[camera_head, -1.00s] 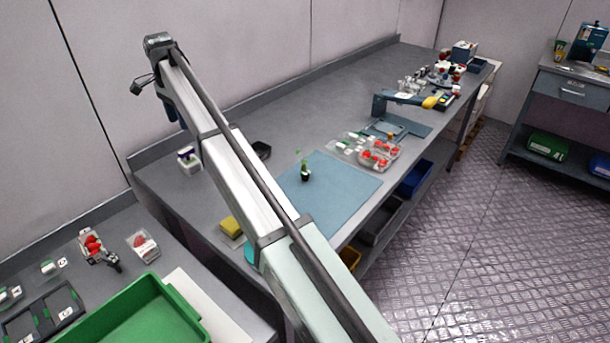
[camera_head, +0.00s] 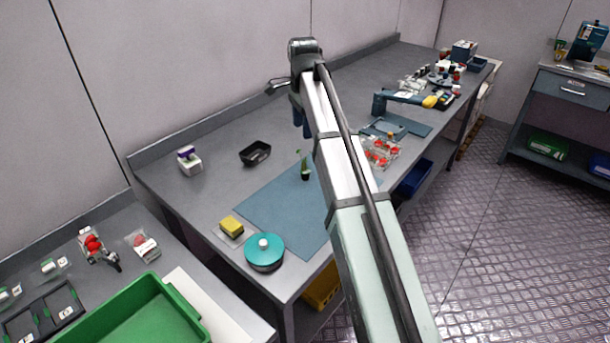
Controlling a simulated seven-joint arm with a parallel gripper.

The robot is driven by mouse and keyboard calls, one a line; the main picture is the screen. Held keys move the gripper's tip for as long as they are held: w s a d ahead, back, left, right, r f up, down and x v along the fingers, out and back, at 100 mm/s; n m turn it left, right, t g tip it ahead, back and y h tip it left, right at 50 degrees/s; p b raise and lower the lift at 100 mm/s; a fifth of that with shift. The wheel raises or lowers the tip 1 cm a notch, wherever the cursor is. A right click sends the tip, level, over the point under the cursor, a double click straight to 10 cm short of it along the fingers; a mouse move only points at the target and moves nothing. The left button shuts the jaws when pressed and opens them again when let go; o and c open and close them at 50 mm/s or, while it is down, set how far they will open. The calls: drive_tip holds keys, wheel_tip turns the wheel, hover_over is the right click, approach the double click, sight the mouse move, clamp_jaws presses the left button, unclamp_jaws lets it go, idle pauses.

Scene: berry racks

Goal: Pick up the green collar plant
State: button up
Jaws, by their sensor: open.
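A small green plant (camera_head: 305,168) in a dark pot stands upright on the blue mat (camera_head: 270,208), just left of my arm. Its collar is too small to make out clearly. My gripper (camera_head: 302,124) shows as dark blue parts hanging below the arm's far end, partly hidden by the arm. It is open and holds nothing that I can see. In the picture it is above the plant, with a gap between them.
A teal-lidded round pot (camera_head: 264,255) and a yellow sponge (camera_head: 231,226) sit at the mat's near-left edge. A black tray (camera_head: 255,152) and a white-and-purple box (camera_head: 189,160) stand behind. Berry punnets (camera_head: 380,153) lie right of my arm, which hides part of the mat.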

sight(304, 164)
drive_tip(key=shift+m, duration=0.7)
drive_tip(key=shift+s+f, duration=0.45)
drive_tip(key=shift+f, duration=2)
drive_tip(key=shift+s+f, duration=0.5)
drive_tip(key=shift+f, duration=1.95)
drive_tip(key=shift+s+f, duration=0.45)
drive_tip(key=shift+f, duration=2)
drive_tip(key=shift+c, duration=0.4)
drive_tip(key=c, duration=1)
drive_tip(key=shift+o, duration=0.2)
